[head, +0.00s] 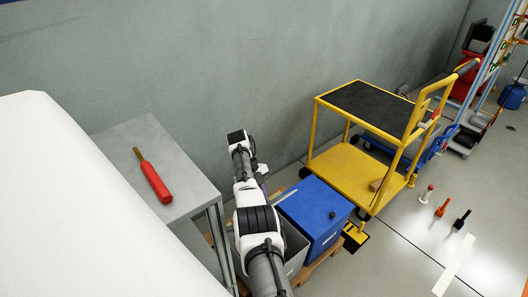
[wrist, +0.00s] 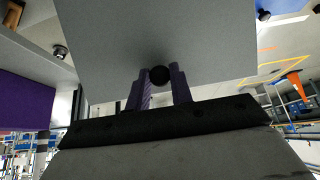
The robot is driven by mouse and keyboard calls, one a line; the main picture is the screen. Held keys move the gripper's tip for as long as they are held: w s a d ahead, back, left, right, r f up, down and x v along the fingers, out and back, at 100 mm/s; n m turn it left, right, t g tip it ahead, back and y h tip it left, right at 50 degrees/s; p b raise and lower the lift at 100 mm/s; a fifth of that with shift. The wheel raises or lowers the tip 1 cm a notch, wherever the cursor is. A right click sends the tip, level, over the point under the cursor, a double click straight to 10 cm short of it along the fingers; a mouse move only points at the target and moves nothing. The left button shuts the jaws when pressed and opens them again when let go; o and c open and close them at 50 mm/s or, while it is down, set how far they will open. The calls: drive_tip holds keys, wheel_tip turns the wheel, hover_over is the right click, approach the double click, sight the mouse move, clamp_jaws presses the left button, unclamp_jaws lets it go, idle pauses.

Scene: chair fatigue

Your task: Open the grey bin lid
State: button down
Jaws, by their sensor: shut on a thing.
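The grey bin (head: 296,250) stands low beside the blue bin, largely hidden behind my arm in the head view. Its grey lid (wrist: 110,50) fills the middle of the wrist view as a flat plain panel. A round black knob (wrist: 160,74) on it sits between the two purple-grey fingers of my gripper (wrist: 162,80), which is shut on it. The room shows past the panel's edges, but I cannot tell the lid's angle for sure. In the head view the fingertips cannot be made out.
The blue bin (head: 312,206) with a black knob is close on the right. A yellow cart (head: 342,168) stands beyond it. A grey table (head: 135,142) with a red-handled tool (head: 155,183) is on the left. The wall is close behind. Several small items stand on open floor at right.

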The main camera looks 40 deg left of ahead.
drive_tip(key=shift+a+f+b, duration=0.15)
drive_tip(key=shift+a+b, duration=0.1)
drive_tip(key=shift+b, duration=0.35)
drive_tip(key=shift+h, duration=0.3)
drive_tip(key=c, duration=1.3)
unclamp_jaws()
drive_tip(key=shift+o, duration=0.2)
drive_tip(key=shift+r, duration=0.3)
wheel_tip(320, 180, up, 20)
drive_tip(key=p, duration=2)
